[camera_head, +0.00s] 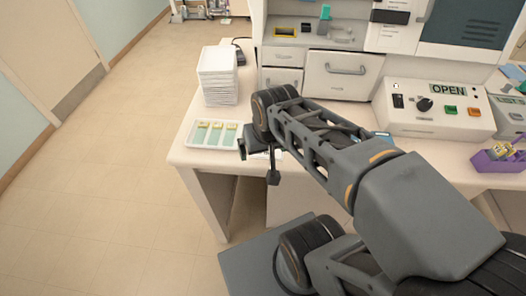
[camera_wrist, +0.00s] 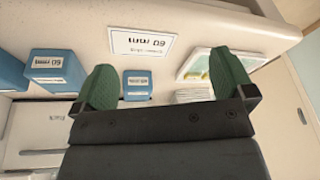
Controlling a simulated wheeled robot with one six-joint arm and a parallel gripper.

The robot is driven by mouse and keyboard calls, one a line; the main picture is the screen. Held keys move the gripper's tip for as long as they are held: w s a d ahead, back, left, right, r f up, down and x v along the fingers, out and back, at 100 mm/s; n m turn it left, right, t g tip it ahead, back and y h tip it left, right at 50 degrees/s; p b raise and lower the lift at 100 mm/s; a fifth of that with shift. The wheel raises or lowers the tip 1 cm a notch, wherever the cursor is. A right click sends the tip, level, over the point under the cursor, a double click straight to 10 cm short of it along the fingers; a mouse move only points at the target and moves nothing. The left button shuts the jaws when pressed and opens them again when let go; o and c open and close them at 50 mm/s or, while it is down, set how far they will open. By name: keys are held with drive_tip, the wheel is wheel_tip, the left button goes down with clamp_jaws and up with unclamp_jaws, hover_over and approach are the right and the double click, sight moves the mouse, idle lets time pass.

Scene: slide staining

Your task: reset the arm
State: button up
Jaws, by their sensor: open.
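My arm reaches from the lower right over the front of the bench (camera_head: 188,158) in the head view. My gripper (camera_head: 262,160) hangs at the bench's front edge, just right of a white tray of slides. In the wrist view my gripper (camera_wrist: 170,85) shows two green fingertips spread wide apart with nothing between them. Beyond the fingertips lie a white label card (camera_wrist: 143,43) and a small blue box (camera_wrist: 138,84), both apart from the fingers. The arm hides part of the bench top in the head view.
The slide tray (camera_head: 210,134) lies near the left bench edge, with a stack of white trays (camera_head: 217,75) behind it. A control box (camera_head: 435,108) marked OPEN and a purple rack (camera_head: 500,158) stand to the right. Open floor (camera_head: 110,200) lies left.

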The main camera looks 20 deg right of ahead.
drive_tip(key=shift+s+a+f+n, duration=0.3)
drive_tip(key=shift+s+f+n, duration=0.2)
drive_tip(key=shift+n, duration=0.3)
drive_tip(key=shift+r, duration=0.15)
drive_tip(key=shift+r, duration=0.25)
